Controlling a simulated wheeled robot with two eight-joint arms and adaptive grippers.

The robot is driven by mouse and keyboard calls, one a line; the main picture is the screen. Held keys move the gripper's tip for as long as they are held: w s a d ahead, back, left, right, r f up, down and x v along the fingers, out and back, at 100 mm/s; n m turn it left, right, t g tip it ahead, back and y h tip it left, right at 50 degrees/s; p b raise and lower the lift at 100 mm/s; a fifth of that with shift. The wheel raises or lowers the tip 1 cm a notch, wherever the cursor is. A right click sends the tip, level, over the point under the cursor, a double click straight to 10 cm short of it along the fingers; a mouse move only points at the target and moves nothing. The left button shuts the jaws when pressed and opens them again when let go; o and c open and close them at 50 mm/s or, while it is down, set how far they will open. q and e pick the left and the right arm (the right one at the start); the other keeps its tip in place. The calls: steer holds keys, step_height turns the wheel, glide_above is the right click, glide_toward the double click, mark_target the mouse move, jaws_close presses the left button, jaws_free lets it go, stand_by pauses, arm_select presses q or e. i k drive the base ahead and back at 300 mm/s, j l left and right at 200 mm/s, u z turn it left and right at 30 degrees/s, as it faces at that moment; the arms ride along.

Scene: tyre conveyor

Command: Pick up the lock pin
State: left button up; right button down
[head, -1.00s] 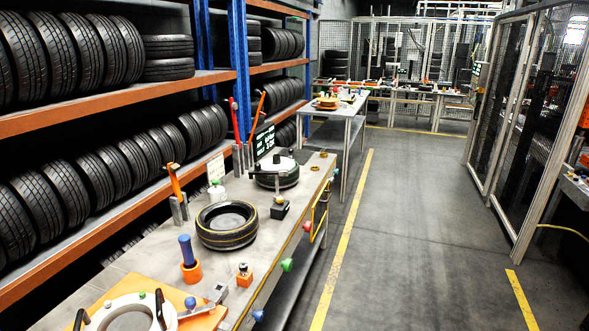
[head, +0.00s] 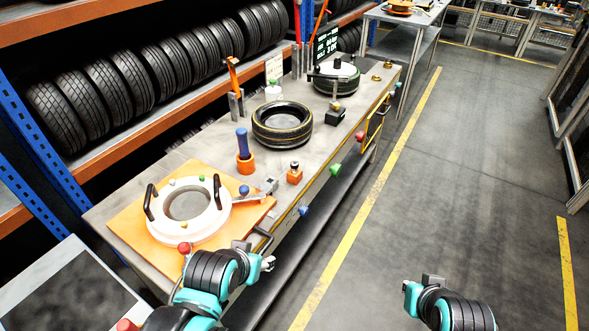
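I cannot tell for sure which thing is the lock pin. A small metal knob-topped piece (head: 294,166) stands upright in an orange block (head: 295,177) near the bench's front edge. A blue-handled piece (head: 242,141) stands upright in an orange holder (head: 246,164) to its left. A white ring fixture (head: 166,226) with two black handles lies on an orange board, with a metal clamp (head: 257,190) at its right. My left gripper (head: 266,261) is by the bench's front edge, apart from these pieces. My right gripper (head: 411,288) is over the floor. Both grippers' fingers are unclear.
A tyre (head: 282,125) lies mid-bench; a second tyre assembly (head: 334,79) is farther back. Coloured knobs (head: 304,211) and a handle stick out along the bench's front. Tyre shelves stand behind. The floor (head: 430,190) to the right is clear.

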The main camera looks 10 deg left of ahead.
mark_target(293, 164)
steer(key=i+l, duration=0.35)
steer(key=i, duration=0.2)
steer(key=i+l+u, duration=0.1)
steer(key=i+l, duration=0.25)
steer(key=i, duration=0.2)
